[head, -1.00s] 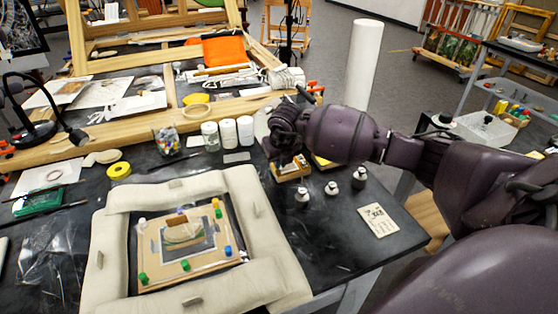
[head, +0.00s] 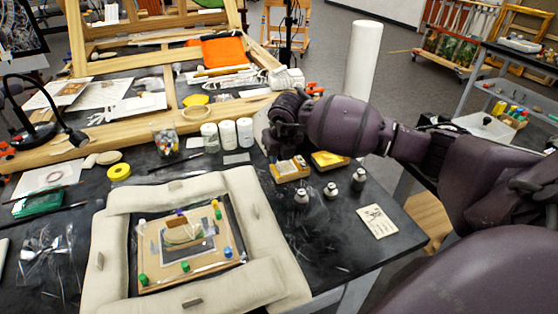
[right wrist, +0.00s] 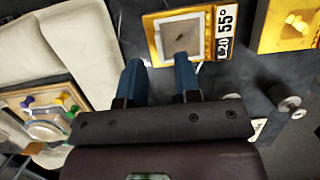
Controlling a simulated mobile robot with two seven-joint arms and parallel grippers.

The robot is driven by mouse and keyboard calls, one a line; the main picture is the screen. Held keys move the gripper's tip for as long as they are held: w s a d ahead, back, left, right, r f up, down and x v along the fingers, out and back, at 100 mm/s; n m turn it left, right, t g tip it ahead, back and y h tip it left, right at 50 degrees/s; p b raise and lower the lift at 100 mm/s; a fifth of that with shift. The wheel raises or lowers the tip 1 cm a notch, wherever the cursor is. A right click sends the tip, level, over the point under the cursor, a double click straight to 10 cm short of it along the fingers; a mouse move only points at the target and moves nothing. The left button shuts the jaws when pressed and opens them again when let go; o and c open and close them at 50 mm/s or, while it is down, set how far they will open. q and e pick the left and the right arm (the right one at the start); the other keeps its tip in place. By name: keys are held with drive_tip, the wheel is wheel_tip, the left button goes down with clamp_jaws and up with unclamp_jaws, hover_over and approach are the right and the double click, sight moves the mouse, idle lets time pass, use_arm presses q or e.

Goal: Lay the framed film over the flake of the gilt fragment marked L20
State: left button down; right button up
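The gilt fragment marked L20 (head: 290,168) lies on the black table, right of the padded border. In the right wrist view it (right wrist: 205,53) shows a gold edge, a pale middle with a small dark flake, and a label reading L20 and 55°. My right gripper (right wrist: 158,75) is open, its two blue fingers apart with nothing visible between them, close above and beside that fragment. What looks like the framed film (head: 182,232), with a small arched handle, sits on a pinned board (head: 160,268) inside the border. My left gripper is out of view.
A second gilt piece (head: 328,160) lies right of L20. Small metal weights (head: 331,190) and a printed card (head: 377,220) are nearer the table's right edge. White jars (head: 227,133) stand behind. The padded cushion border (head: 255,205) surrounds the pinned board.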

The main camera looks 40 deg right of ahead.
drive_tip(key=v, duration=0.8)
drive_tip(key=shift+r, duration=0.3)
